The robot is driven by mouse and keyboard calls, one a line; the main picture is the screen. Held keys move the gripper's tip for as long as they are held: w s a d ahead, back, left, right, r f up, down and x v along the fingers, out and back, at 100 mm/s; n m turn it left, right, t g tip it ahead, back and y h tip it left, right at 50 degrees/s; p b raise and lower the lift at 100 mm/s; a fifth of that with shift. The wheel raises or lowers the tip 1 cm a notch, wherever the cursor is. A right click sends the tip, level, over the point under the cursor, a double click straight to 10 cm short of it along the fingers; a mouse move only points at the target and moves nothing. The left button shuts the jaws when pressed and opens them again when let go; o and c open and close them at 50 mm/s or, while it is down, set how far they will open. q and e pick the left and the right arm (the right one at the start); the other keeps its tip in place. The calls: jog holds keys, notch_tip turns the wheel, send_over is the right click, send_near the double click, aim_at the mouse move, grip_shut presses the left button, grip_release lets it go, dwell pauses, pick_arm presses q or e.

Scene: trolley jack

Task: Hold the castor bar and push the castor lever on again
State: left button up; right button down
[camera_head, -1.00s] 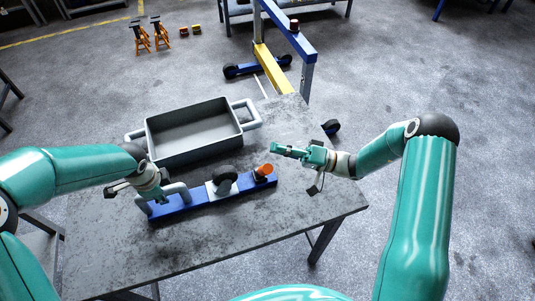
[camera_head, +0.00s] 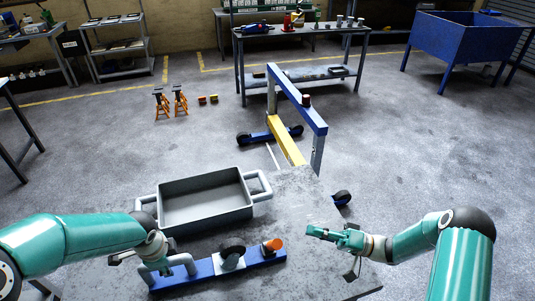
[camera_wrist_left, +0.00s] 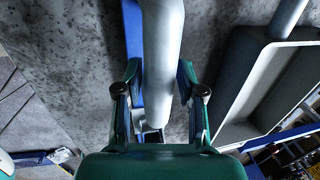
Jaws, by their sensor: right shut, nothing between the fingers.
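The castor bar is a blue beam (camera_head: 205,275) with a grey hoop handle (camera_head: 186,261) at its left end. It lies along the table. A dark castor wheel (camera_head: 232,251) sits near its middle, and the orange castor lever (camera_head: 272,245) stands at its right end. My left gripper (camera_head: 140,262) is at the hoop handle, its fingers apart. In the left wrist view the fingers lie on either side of the grey tube (camera_wrist_left: 164,45); firm contact does not show. My right gripper (camera_head: 311,230) is shut and empty, to the right of the orange lever and apart from it.
A grey tray (camera_head: 205,225) with side handles stands behind the bar on the worn table (camera_head: 310,200). A blue and yellow hoist frame (camera_head: 287,140) stands beyond the table. Orange jack stands (camera_head: 170,103), a workbench (camera_head: 290,80) and a blue bin (camera_head: 463,48) are farther back.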

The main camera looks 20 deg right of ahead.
pick_arm(q)
jog(key=shift+o, duration=0.9)
